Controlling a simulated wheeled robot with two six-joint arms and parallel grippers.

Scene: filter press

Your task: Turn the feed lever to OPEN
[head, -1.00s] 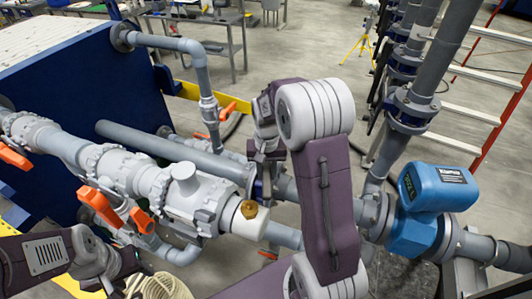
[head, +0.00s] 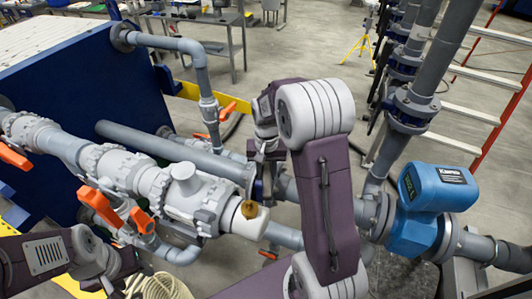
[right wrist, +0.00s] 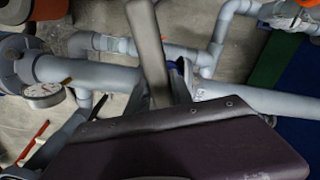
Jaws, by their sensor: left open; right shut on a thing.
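In the head view my right gripper (head: 264,160) points down at the grey pipe behind the white-capped pipe end. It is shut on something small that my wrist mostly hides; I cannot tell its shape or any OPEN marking. A dark blue piece (head: 257,188) shows just below it on the pipe. In the right wrist view a grey bar (right wrist: 148,45) stands beside a dark blue piece (right wrist: 186,75), above my purple arm link. My left gripper (head: 128,287) is low at the bottom left, open, its fingers barely visible. Orange valve handles (head: 100,206) sit on the left pipes, apart from both grippers.
A blue flow meter (head: 432,195) stands on the right pipe. A brass fitting (head: 249,209) sits on the white pipe end. A round gauge (right wrist: 43,94) shows in the right wrist view. Pipes crowd the space around my right gripper.

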